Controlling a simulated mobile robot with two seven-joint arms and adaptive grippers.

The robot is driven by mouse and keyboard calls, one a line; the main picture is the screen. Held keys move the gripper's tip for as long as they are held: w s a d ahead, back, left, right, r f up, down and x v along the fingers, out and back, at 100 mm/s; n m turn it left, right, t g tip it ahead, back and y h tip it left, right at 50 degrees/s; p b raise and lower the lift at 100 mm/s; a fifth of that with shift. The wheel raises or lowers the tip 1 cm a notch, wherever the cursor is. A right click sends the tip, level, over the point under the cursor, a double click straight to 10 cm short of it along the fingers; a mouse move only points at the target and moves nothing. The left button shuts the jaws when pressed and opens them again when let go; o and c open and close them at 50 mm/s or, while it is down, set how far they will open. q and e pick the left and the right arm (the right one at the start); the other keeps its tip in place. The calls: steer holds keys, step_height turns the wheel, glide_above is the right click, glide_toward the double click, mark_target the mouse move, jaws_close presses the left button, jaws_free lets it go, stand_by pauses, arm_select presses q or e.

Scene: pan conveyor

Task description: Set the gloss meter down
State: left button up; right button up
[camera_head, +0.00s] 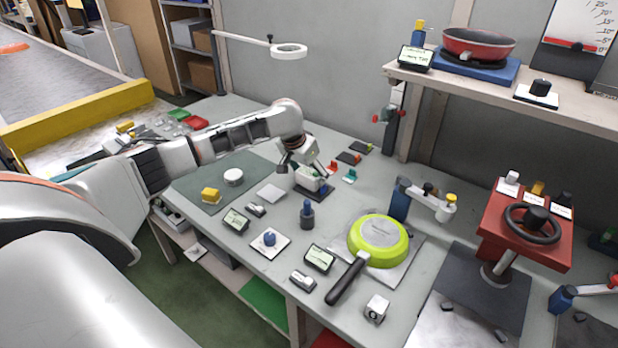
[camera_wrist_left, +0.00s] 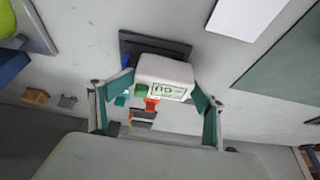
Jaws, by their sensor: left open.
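The gloss meter (camera_head: 309,182) is a small white box on a dark base pad (camera_head: 318,196) at the middle back of the grey table. In the left wrist view the gloss meter (camera_wrist_left: 165,78) has a label reading GU and rests upright against the dark base (camera_wrist_left: 140,46). My left gripper (camera_head: 306,172) is over it from behind, with its open fingers on either side. In the left wrist view the fingers of my left gripper (camera_wrist_left: 161,90) flank the box; whether a pad touches it I cannot tell. My right gripper is not in view.
A lime-green pan (camera_head: 378,237) lies right of the gloss meter, its black handle toward the front. A white plate (camera_head: 271,193) and a dark green mat (camera_head: 215,207) lie left. Red and green small items (camera_head: 349,175) sit just right. A blue-posted clamp (camera_head: 400,197) stands further right.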

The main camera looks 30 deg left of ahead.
arm_select(q)
steer(key=b, duration=0.6)
steer(key=shift+f, duration=0.1)
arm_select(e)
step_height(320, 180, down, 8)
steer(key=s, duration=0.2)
arm_select(q)
steer(key=p+v, duration=0.4)
steer(key=v, duration=0.9)
steer(key=shift+w, duration=0.2)
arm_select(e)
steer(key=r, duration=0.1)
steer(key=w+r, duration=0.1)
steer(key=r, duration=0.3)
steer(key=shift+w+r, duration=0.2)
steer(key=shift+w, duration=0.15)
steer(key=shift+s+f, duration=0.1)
